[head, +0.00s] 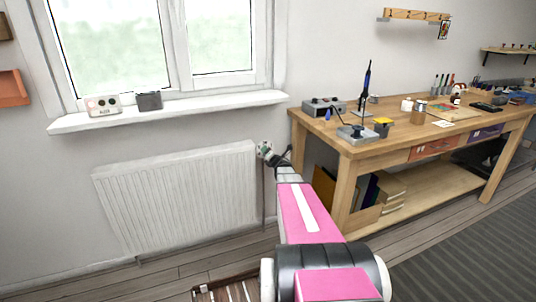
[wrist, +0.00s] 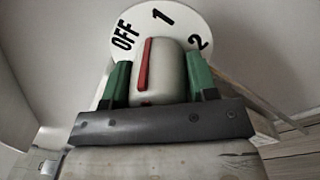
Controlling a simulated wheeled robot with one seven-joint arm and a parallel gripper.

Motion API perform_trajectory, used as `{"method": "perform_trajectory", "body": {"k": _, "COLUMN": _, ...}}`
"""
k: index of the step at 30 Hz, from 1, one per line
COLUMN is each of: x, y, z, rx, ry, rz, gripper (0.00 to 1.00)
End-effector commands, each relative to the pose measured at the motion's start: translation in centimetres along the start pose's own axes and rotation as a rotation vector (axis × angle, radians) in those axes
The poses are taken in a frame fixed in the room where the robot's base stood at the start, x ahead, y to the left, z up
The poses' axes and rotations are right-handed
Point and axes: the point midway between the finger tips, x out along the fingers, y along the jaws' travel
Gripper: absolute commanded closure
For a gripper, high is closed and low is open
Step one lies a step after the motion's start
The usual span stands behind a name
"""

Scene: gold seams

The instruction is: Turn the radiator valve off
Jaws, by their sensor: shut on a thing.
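The radiator valve's pale rounded knob (wrist: 170,72) fills the middle of the wrist view, with a red pointer line (wrist: 145,65) along it. Behind it is a white dial (wrist: 180,22) marked OFF, 1 and 2. The pointer's upper end lies between OFF and 1. The green fingers of my gripper (wrist: 158,82) are on both sides of the knob, shut on it. In the head view the valve (head: 264,149) is small at the upper right corner of the white radiator (head: 180,195), with my gripper (head: 270,157) at it. Detail there is too small to tell.
A wooden workbench (head: 375,140) with tools and boxes stands just right of the valve. A window sill (head: 200,105) with two small items runs above the radiator. A slatted item (head: 225,291) lies on the floor at the bottom of the head view.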

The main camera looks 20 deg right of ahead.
Motion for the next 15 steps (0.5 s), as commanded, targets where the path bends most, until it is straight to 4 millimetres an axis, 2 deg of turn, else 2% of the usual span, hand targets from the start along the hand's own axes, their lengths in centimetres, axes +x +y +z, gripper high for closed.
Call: {"method": "perform_trajectory", "body": {"k": 15, "x": -0.07, "y": 0.03, "z": -0.09, "rx": -0.437, "ry": 0.022, "rz": -0.005, "gripper": 0.71}}
